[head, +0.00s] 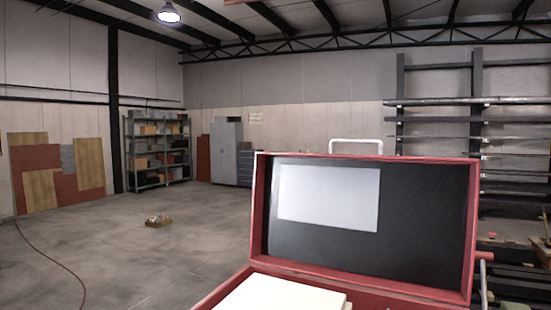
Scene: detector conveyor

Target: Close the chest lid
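A red chest (387,298) stands close in front of me, cut off by the bottom edge of the head view. Its lid (425,222) is open and stands near upright, with a dark inner face and a pale rectangular panel (328,197) on it. A white handle (357,147) rises above the lid's top edge. A cream-coloured block or slab (280,295) shows in the chest's opening; the rest of the inside is out of frame. Neither of my grippers is in view.
A metal rack (475,130) with long bars stands at the right, behind the chest. Shelving (157,152), a grey cabinet (226,152) and leaning boards (62,172) line the far walls. A small box (157,221) and a red hose (62,264) lie on the otherwise open floor at left.

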